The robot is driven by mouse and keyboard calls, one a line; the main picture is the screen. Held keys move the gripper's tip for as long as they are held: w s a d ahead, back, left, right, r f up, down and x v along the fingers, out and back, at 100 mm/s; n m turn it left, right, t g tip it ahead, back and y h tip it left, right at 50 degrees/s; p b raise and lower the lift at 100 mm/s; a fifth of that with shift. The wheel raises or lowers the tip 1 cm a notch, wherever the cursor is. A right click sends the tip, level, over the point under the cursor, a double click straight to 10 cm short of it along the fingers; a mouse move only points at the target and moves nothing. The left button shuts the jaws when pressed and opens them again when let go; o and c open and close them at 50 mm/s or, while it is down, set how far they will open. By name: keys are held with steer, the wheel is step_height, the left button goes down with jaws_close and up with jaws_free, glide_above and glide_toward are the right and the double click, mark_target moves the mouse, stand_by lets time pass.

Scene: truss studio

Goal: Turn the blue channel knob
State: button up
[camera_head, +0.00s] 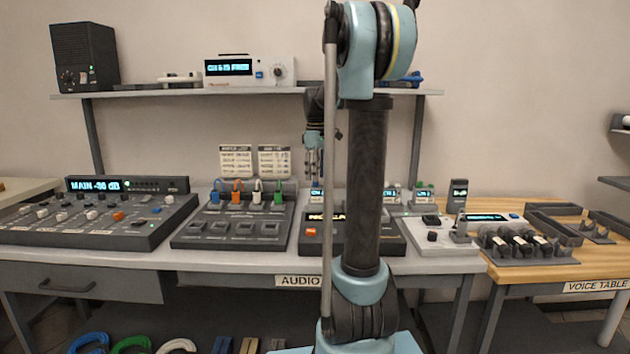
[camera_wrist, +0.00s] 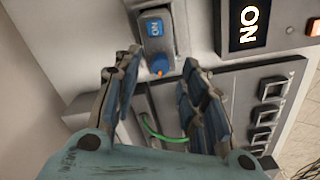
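A small channel unit with a lit blue display (camera_wrist: 153,27) stands near the top of the wrist view. Its blue knob (camera_wrist: 157,52), with an orange mark at its lower edge, sits just below the display. My gripper (camera_wrist: 162,62) is open, its two dark fingers spread with the knob lying between the tips in the picture. I see no finger contact with the knob. In the head view my gripper (camera_head: 313,168) points down above the small unit (camera_head: 317,194) at the back of the audio table; its knob is not clear there.
A patch panel (camera_head: 232,243) with several coloured plugs stands left of my gripper. A shelf (camera_head: 170,94) runs behind and above. My arm hides part of the table.

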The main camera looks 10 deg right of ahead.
step_height(320, 180, up, 10)
steer(key=shift+f, duration=0.25)
stand_by(0.3)
step_height(320, 180, up, 5)
steer(key=n, duration=0.7)
glide_above(316, 184)
steer(key=w, duration=0.1)
step_height(316, 184, down, 17)
steer(key=shift+w+r, duration=0.1)
jaws_close()
